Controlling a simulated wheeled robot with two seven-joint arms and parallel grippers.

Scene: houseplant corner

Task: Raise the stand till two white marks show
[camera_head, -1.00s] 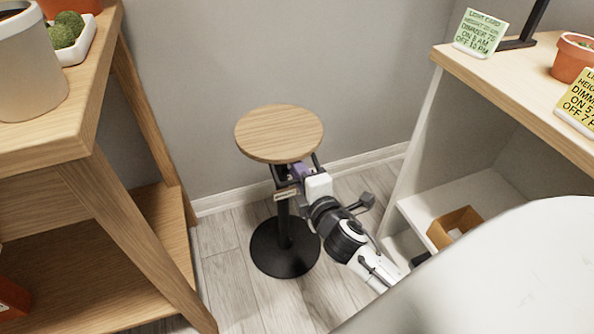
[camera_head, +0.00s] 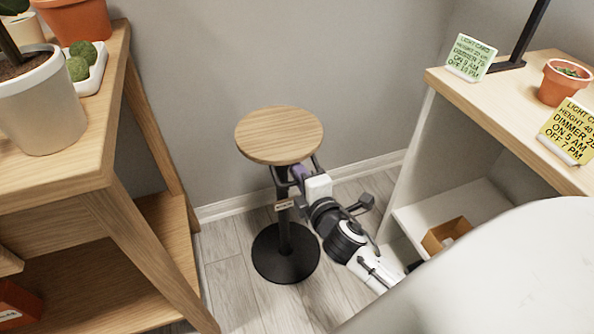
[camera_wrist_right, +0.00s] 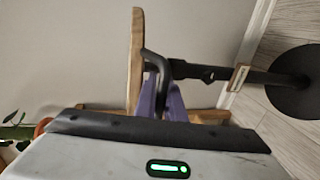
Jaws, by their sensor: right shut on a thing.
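The stand has a round wooden top (camera_head: 279,135), a dark post and a round black base (camera_head: 262,258) on the floor. It stands upright. A small wooden tag (camera_head: 284,205) sits on the post and also shows in the right wrist view (camera_wrist_right: 239,77). My right gripper (camera_head: 299,174) is just under the top. In the right wrist view, its purple fingers (camera_wrist_right: 163,101) are shut on the stand's black handle bar (camera_wrist_right: 155,58). I cannot make out white marks on the post. My left gripper is not in view.
A wooden shelf table (camera_head: 75,190) with pots stands on the left. A light-topped shelf unit (camera_head: 465,90) with light cards and a terracotta pot (camera_head: 562,83) stands on the right. The wall is close behind the stand. Bare floor (camera_head: 233,290) lies around the base.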

